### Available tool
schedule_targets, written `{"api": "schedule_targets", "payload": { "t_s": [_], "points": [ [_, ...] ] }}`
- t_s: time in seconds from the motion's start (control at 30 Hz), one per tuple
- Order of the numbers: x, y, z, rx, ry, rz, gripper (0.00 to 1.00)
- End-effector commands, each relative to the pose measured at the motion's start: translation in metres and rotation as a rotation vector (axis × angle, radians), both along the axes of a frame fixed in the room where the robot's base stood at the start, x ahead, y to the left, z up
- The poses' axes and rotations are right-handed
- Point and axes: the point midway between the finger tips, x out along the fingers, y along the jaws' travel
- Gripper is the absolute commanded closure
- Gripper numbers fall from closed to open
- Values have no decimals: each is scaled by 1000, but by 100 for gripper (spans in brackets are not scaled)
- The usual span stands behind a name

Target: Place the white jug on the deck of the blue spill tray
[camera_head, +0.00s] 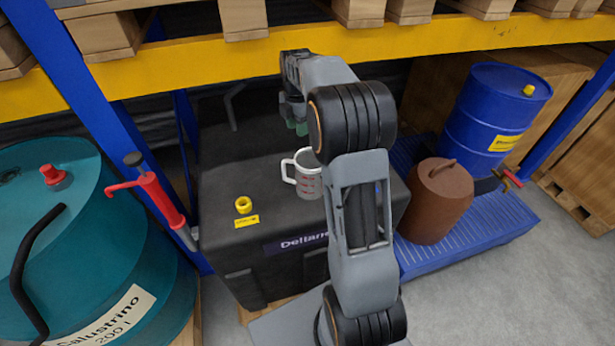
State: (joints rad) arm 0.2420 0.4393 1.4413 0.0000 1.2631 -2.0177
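The white jug (309,184) stands upright on top of the black tank (225,190). Its handle points left, and it has red markings on its side. My arm hides part of its right side. The blue spill tray (470,244) lies on the right, with a ribbed deck. A brown lidded vessel (436,205) and a blue drum (496,115) stand on it. My gripper (300,128) is above the tank, beyond the jug in the picture. Its greenish fingertips are mostly hidden by my arm, so I cannot see its opening.
A yellow cap (243,205) is on the tank top. A teal drum (80,230) with a red pump (160,200) stands at left. The yellow rack beam (200,62) crosses above the tank. The tray's front right deck is bare.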

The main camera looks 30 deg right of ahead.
Motion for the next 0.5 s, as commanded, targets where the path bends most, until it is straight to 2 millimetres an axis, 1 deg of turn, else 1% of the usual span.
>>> {"api": "schedule_targets", "payload": {
  "t_s": [0.03,0.1,0.2,0.3,0.5],
  "points": [
    [0,0,-9,0,3,-1,64],
    [-1,0,-20,1,2,-2,64],
    [-1,0,-35,1,2,-3,64],
    [-1,0,-44,0,1,-4,64],
    [-1,-1,-53,0,0,-4,64]
  ]
}}
